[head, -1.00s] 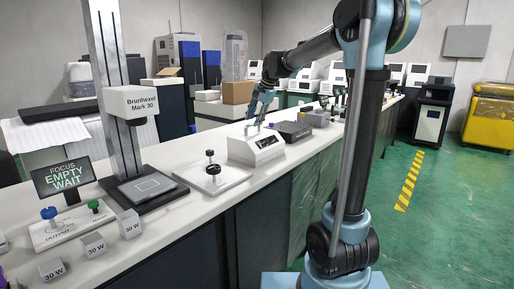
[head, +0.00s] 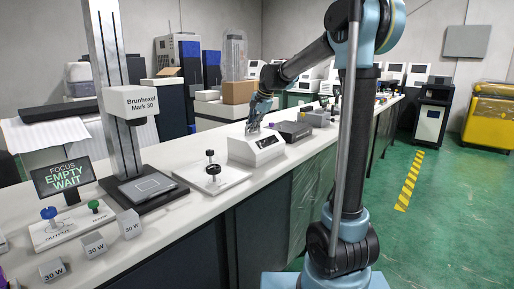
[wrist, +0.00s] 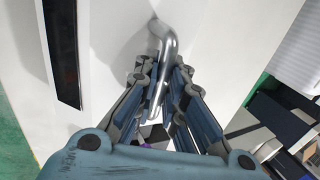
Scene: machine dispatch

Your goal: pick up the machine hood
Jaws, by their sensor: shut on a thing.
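The machine hood (head: 256,148) is a white box with a dark window strip on its front, standing on the long white counter. It also fills much of the wrist view as a white surface (wrist: 105,40) with a bent metal handle (wrist: 167,45). My gripper (head: 253,128) is over the top of the hood. In the wrist view my gripper (wrist: 162,75) has its fingers on both sides of the handle, shut on it. The hood appears to rest on the counter; its underside is hidden.
A dark flat box (head: 291,130) and a grey box (head: 316,118) are right of the hood. A white plate with a black knobbed post (head: 211,165) stands to its left. The marking machine (head: 130,105) is further left. Green floor lies right of the counter.

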